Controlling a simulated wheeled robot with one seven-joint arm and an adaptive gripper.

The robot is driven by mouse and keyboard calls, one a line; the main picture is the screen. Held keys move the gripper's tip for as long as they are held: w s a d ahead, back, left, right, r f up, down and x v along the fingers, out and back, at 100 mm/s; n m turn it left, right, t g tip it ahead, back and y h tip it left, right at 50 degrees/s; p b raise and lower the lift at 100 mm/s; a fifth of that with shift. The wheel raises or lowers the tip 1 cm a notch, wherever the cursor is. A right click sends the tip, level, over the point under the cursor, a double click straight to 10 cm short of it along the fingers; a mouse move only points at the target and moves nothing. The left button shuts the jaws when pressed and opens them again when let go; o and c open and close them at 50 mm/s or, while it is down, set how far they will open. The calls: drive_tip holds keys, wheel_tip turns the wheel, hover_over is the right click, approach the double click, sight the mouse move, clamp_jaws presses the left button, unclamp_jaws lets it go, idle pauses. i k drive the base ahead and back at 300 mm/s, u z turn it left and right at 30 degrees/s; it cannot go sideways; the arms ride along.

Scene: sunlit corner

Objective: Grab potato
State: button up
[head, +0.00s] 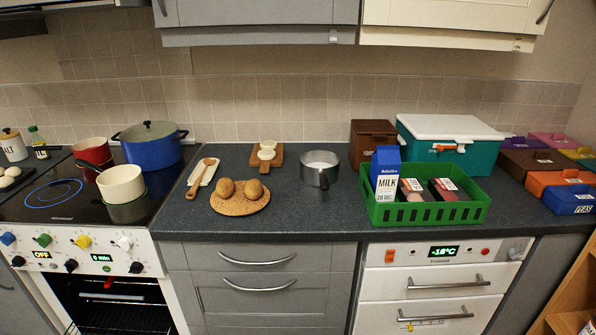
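Two brown potatoes lie on a round cork-coloured mat (238,209) on the dark counter, left of the middle. The left potato (225,188) and the right potato (253,189) lie side by side with a small gap. There may be a further brown one, but I see only these two clearly. My gripper is not in view, and nothing touches the potatoes.
A wooden spoon on a white rest (201,178) lies left of the mat. A metal pan (320,170) stands to its right, and a small board (264,157) behind. A green crate (430,212) holds milk and packages. Pots (151,146) stand on the hob. The counter before the pan is clear.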

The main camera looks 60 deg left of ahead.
sight(253, 188)
drive_tip(key=i, duration=0.9)
drive_tip(key=u, duration=3.75)
